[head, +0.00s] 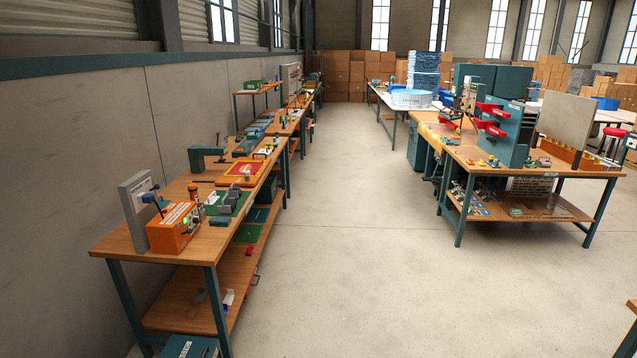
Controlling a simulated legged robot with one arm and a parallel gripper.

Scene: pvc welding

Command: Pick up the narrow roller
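I cannot make out the narrow roller for certain. Small tools lie on the long wooden workbench (118,240) along the left wall, too small to tell apart. A green tray (217,208) there holds dark grey pieces, and a red-and-yellow tray (238,173) lies behind it. An orange machine box (174,230) stands at the near end of that bench, with a grey upright panel (137,207) beside it. My gripper is not in view.
Clear concrete floor (340,240) runs between the left bench and a right workbench (560,168) carrying teal panels and red clamps. The left bench has a lower shelf (185,300). Stacked cardboard boxes (352,72) close the far end. A table corner (630,345) shows at lower right.

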